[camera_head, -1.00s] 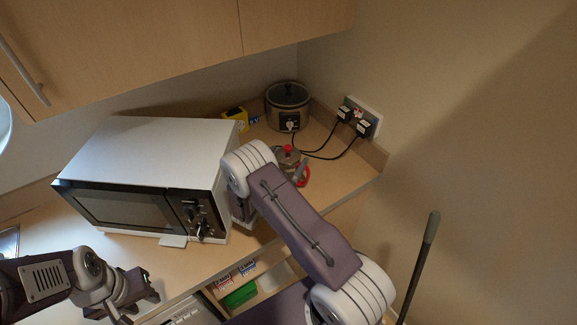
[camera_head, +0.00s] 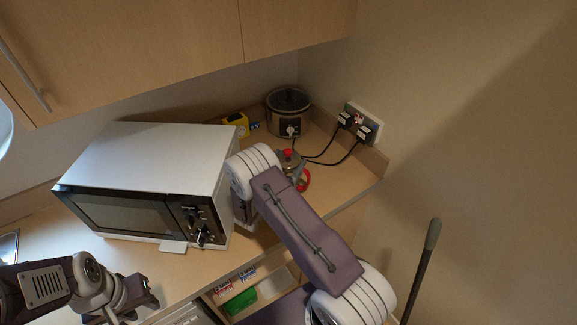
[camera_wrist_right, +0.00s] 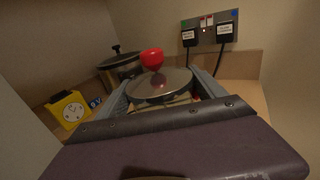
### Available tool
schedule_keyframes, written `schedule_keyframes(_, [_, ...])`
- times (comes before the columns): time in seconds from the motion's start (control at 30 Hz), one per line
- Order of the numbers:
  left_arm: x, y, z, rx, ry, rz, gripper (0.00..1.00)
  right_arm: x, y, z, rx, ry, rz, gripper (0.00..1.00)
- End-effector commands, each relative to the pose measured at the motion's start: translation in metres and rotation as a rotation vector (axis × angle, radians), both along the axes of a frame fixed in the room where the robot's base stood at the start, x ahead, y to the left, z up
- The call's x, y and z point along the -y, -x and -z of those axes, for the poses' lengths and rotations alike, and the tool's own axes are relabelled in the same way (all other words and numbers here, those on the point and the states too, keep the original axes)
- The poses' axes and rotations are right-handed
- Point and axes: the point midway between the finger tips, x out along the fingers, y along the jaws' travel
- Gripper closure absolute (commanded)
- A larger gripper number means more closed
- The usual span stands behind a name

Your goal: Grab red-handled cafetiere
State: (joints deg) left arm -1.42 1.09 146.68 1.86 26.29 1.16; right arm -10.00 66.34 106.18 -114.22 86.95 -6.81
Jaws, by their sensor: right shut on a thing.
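The cafetiere has a red knob on a round metal lid. In the head view the cafetiere (camera_head: 289,156) stands on the counter right of the microwave, partly hidden by my right arm, with its red handle (camera_head: 304,180) at its right. In the right wrist view its lid (camera_wrist_right: 160,84) and red knob (camera_wrist_right: 152,59) show between the two grey fingers of my right gripper (camera_wrist_right: 163,88), which is shut on it. Its lower body is hidden there. My left gripper (camera_head: 140,296) is at the lower left, over the counter's front edge, away from the cafetiere; its jaw gap is unclear.
A white microwave (camera_head: 150,150) stands left of my right arm. A slow cooker (camera_head: 288,112) and a yellow box (camera_head: 236,122) are behind the cafetiere. Wall sockets (camera_head: 362,122) with cables are at the back right. An open drawer (camera_head: 262,290) lies below the counter.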

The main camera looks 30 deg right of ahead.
Motion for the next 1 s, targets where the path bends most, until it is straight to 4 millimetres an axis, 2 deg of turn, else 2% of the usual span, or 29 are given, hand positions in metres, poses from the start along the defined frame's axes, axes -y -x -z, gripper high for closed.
schedule_keyframes(0.2, [0.000, 0.000, 0.010, 0.000, 0.000, 0.000, 0.64, 0.000, 0.000, -0.035, 0.007, 0.000, 0.000, 0.94])
schedule_keyframes(0.6, [0.000, 0.000, 0.024, 0.000, 0.000, 0.000, 0.64, 0.047, 0.077, -0.086, 0.004, 0.001, 0.003, 0.94])
schedule_keyframes(0.8, [0.000, 0.000, 0.026, 0.000, 0.000, 0.000, 0.64, 0.058, 0.097, -0.101, 0.003, 0.001, 0.001, 0.94])
schedule_keyframes(1.0, [0.000, 0.000, 0.026, 0.000, 0.000, 0.000, 0.64, 0.060, 0.100, -0.104, 0.002, 0.001, 0.000, 0.94])
